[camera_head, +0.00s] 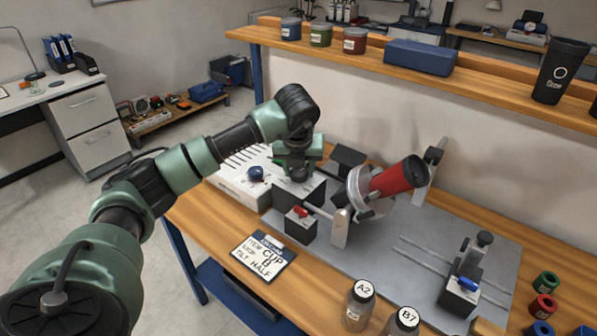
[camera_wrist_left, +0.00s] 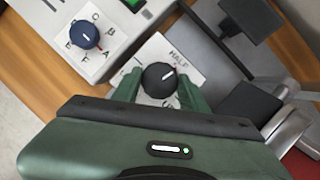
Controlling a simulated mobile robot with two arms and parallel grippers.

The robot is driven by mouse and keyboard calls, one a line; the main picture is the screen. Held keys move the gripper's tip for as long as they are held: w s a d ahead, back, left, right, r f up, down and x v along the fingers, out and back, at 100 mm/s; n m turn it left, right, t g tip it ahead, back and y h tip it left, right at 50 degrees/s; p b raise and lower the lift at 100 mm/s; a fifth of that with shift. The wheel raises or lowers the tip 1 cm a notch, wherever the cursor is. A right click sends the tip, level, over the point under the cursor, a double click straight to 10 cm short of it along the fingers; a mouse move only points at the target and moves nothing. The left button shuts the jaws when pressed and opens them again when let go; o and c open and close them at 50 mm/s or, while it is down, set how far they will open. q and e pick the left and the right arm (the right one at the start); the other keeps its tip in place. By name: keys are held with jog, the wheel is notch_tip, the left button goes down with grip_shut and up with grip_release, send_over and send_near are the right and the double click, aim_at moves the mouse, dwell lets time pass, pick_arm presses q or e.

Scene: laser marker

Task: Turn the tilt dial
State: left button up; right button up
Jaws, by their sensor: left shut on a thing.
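The tilt dial (camera_wrist_left: 159,78) is a black round knob on a white label plate in the left wrist view. The word HALF is printed at the plate's upper right, and a light pointer line on the knob slants up and right. My left gripper (camera_wrist_left: 160,92) has its two green fingers on either side of the knob and is shut on it. In the head view my left gripper (camera_head: 297,172) reaches down at the machine and hides the dial. A card (camera_head: 262,256) on the bench reads CUP and TILT HALF. My right gripper is not in view.
A blue lettered dial (camera_wrist_left: 84,34) sits on the white control box left of the tilt dial. A red cup (camera_head: 392,178) lies tilted in the fixture to the right. A red-handled clamp (camera_head: 301,212) stands in front. Jars (camera_head: 358,306) stand at the bench's front.

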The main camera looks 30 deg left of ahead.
pick_arm(q)
jog(key=shift+w+r+n+y, duration=0.1)
jog(key=shift+n+y, duration=0.2)
jog(key=shift+n, duration=0.6)
jog(key=o, duration=1.3)
jog(key=shift+o, duration=0.2)
jog(key=shift+g, duration=0.3)
jog(key=b+v, duration=0.1)
jog(key=v, duration=0.6)
jog(key=shift+d+r, duration=0.15)
jog(key=shift+r, duration=0.2)
